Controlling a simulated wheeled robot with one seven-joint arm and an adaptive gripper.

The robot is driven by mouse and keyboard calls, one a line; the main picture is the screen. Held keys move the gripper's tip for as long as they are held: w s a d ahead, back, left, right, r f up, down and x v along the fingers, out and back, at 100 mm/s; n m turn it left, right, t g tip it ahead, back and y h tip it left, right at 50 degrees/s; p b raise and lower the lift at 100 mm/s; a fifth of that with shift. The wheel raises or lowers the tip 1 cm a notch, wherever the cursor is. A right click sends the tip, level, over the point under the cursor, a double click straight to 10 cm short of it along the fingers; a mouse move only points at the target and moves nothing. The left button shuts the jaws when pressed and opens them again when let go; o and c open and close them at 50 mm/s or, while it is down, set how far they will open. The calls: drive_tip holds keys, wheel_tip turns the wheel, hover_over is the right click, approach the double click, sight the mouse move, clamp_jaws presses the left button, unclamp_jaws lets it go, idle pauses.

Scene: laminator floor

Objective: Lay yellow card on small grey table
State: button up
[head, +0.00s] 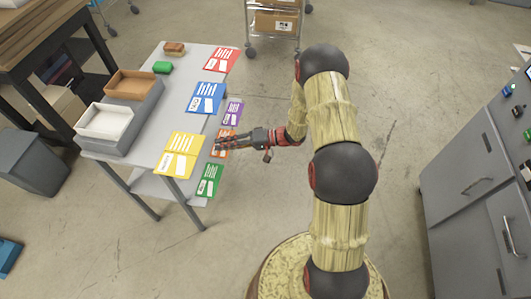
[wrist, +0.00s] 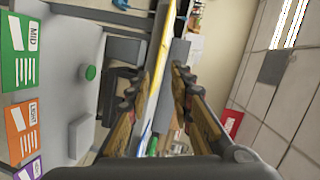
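The yellow card (head: 180,155) lies on the light grey table (head: 207,50), at its near right edge. In the wrist view the yellow card (wrist: 163,45) shows nearly edge-on as a thin strip running between my fingers. My gripper (head: 217,148) is at the card's right edge, level with the tabletop side. In the wrist view my gripper (wrist: 163,92) is open, one finger on each side of the strip, with a gap showing. I cannot tell whether either finger touches the card. Which table is the small grey one is not clear.
Blue (head: 206,97) and red (head: 222,60) cards lie along the same edge. Two trays (head: 105,121) stand at left. Grey drawers (head: 470,180) stand right, with open floor between.

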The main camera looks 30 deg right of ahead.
drive_tip(key=w+d+r+n+t+h, duration=0.2)
drive_tip(key=w+d+r+t+h, duration=0.35)
drive_tip(key=w+r, duration=0.7)
drive_tip(key=s+d+r+m+h, duration=0.1)
drive_tip(key=s+d+r+h, duration=0.3)
drive_tip(key=r, duration=0.3)
drive_tip(key=s+d+r+h, duration=0.3)
drive_tip(key=r+h, duration=0.2)
drive_tip(key=r, duration=0.3)
drive_tip(key=s+r+g+h, duration=0.1)
drive_tip(key=s+r+g, duration=0.15)
drive_tip(key=s, duration=0.65)
drive_tip(key=s+r+g+h, duration=0.1)
drive_tip(key=s+r+h, duration=0.15)
drive_tip(key=s, duration=0.55)
drive_tip(key=s+a+g+y, duration=0.1)
drive_tip(key=s+a, duration=0.1)
drive_tip(key=s, duration=0.4)
drive_tip(key=s+a+f+g+y, duration=0.1)
drive_tip(key=s+a, duration=0.2)
drive_tip(key=s, duration=0.3)
drive_tip(key=s+a+n+g+y, duration=0.1)
drive_tip(key=s+a, duration=0.2)
drive_tip(key=s, duration=0.3)
drive_tip(key=shift+s+a+f, duration=0.2)
drive_tip(key=shift+s+f, duration=0.1)
